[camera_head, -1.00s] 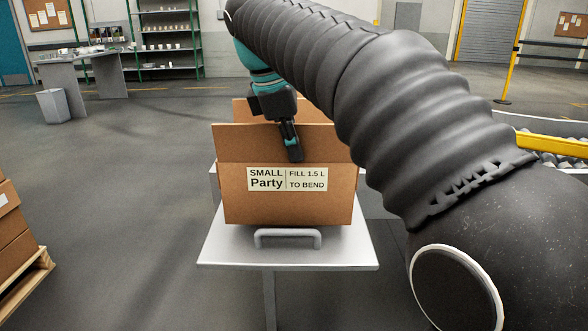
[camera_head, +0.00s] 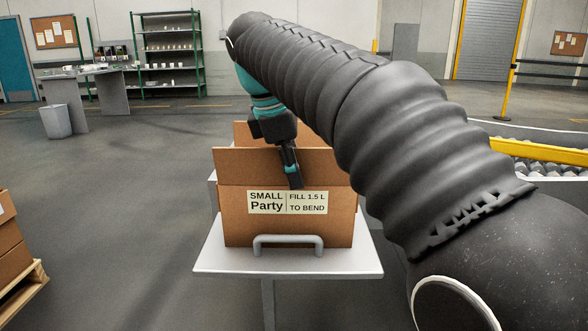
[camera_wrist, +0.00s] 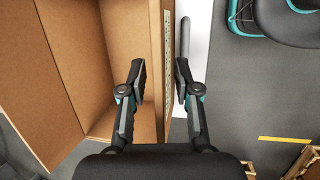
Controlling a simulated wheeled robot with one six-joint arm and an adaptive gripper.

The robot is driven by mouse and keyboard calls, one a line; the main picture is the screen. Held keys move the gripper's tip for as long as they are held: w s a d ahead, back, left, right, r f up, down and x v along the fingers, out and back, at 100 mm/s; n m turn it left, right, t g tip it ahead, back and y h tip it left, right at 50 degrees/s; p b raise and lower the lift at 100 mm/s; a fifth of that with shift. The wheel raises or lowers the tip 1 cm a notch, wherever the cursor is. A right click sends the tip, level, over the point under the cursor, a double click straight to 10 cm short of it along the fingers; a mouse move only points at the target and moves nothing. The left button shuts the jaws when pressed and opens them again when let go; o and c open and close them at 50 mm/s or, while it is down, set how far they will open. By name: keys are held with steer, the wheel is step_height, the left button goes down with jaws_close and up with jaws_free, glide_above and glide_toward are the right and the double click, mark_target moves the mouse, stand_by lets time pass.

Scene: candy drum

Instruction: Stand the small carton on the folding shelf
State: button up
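The small carton (camera_head: 290,222) is an open brown box with a label reading SMALL Party. It looks upright over the pale grey folding shelf (camera_head: 215,258), just behind the shelf's handle (camera_head: 288,241). Its underside is hidden, so contact is not clear. My gripper (camera_head: 292,181) is at the carton's front wall. In the wrist view, the fingers of my gripper (camera_wrist: 161,85) stand on both sides of the carton's wall (camera_wrist: 158,60). Gaps show beside the wall, wider on the inner side. The carton's visible inside looks empty.
Boxes (camera_head: 10,235) on a wooden pallet (camera_head: 22,285) stand at the left. A yellow-railed conveyor (camera_head: 540,148) is at the right. A bench (camera_head: 75,75) and grey bin (camera_head: 55,122) are far left. The floor between looks clear.

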steer(key=p+v, duration=0.4)
steer(key=v, duration=0.8)
steer(key=shift+r, duration=0.15)
steer(key=s+d+f+m+y, duration=0.1)
steer(key=s+d+f+m, duration=0.25)
steer(key=d, duration=0.35)
steer(key=s+d+f+m+t, duration=0.1)
steer(key=s+d+f+m, duration=0.2)
steer(key=f, duration=0.5)
steer(key=s+d+f+m+t+y, duration=0.1)
steer(key=s+d+f+m, duration=0.3)
steer(key=f, duration=0.5)
steer(key=s+d+f+m+t+y, duration=0.1)
steer(key=s+d+f+m, duration=0.2)
steer(key=s+f+m, duration=0.4)
steer(key=shift+s+d+f+t, duration=0.3)
steer(key=shift+s+f, duration=0.35)
steer(key=shift+f, duration=0.1)
